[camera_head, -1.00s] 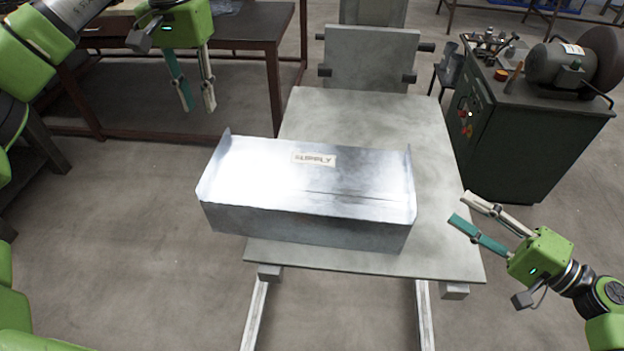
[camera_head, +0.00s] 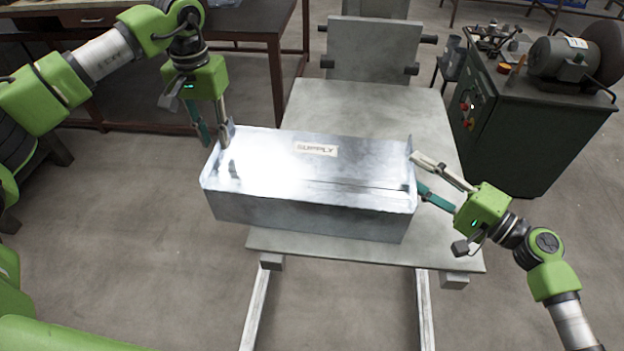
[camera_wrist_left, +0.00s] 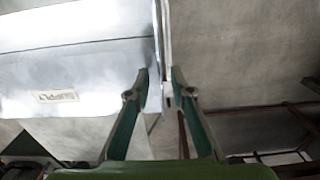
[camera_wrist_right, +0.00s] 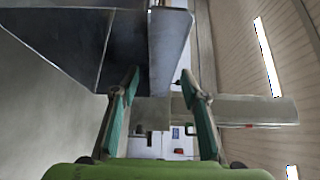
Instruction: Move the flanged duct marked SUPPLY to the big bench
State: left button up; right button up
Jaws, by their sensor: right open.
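The flanged duct marked SUPPLY (camera_head: 300,205) is a shiny sheet-metal box with upright end flanges, lying across the grey table. Its label (camera_head: 317,149) is on the top face. My left gripper (camera_head: 214,143) is at the duct's left end flange, with one finger on each side of the flange in the left wrist view (camera_wrist_left: 160,75). Whether the fingers press on it is unclear. My right gripper (camera_head: 417,173) is open at the right end flange, and the right wrist view (camera_wrist_right: 160,72) shows the flange between its parted fingers.
The grey table (camera_head: 350,105) has bare room behind the duct. A dark bench (camera_head: 240,28) stands back left. A dark green cabinet with a grinder motor (camera_head: 520,130) stands right. An upright grey plate (camera_head: 372,50) is at the table's far end.

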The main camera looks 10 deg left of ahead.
pick_arm(q)
jog(key=shift+f, duration=1.05)
pick_arm(e)
jog(key=shift+x, duration=1.05)
pick_arm(q)
jog(key=c, duration=0.3)
pick_arm(e)
jog(key=shift+c, duration=1.4)
pick_arm(q)
grip_shut()
pick_arm(e)
grip_shut()
pick_arm(q)
jog(key=shift+w+r, duration=0.1)
jog(key=shift+r, duration=0.1)
pick_arm(e)
jog(key=shift+r, duration=0.2)
